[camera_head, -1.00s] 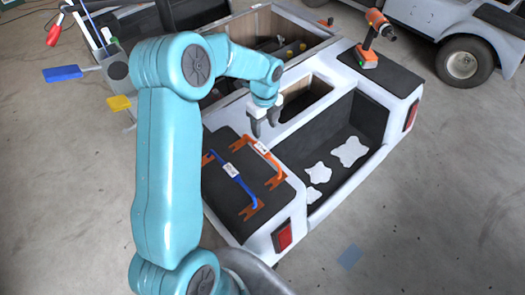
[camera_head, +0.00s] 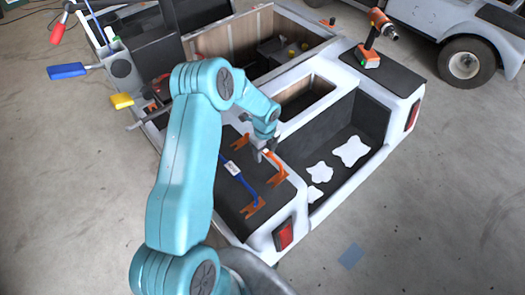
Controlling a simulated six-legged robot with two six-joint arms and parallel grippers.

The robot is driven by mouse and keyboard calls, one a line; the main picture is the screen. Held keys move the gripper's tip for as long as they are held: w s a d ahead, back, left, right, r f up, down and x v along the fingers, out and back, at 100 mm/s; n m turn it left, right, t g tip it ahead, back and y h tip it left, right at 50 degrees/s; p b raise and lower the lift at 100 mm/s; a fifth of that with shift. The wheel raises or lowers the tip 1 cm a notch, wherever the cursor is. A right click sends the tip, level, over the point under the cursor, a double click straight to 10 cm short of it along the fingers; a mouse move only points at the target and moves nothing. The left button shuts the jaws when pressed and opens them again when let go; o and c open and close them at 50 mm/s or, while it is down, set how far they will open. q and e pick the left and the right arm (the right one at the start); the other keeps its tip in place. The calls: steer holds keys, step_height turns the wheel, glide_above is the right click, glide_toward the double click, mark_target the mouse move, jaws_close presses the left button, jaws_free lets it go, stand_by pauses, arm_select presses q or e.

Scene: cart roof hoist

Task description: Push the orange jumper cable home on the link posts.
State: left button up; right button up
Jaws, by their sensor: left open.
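The orange jumper cable (camera_head: 277,163) lies on the black pad (camera_head: 228,210) at the cart's near corner. Its orange forked near end (camera_head: 275,182) shows; its middle and far end are partly hidden by my left gripper. My left gripper (camera_head: 264,154) points down at the cable's middle with its jaws open. From this view I cannot tell whether the fingers touch the cable. I cannot make out the link posts. My right gripper is not in view.
A blue cable (camera_head: 242,182) with orange forked ends lies left of the orange one. An open bay (camera_head: 240,45) holds a dark box with yellow knobs. White patches (camera_head: 351,151) lie in the footwell.

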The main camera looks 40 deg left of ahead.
arm_select(q)
jaws_close()
steer(key=shift+r, duration=0.15)
step_height(320, 180, up, 20)
steer(key=shift+p, duration=0.35)
steer(key=shift+s, duration=0.1)
stand_by(0.6)
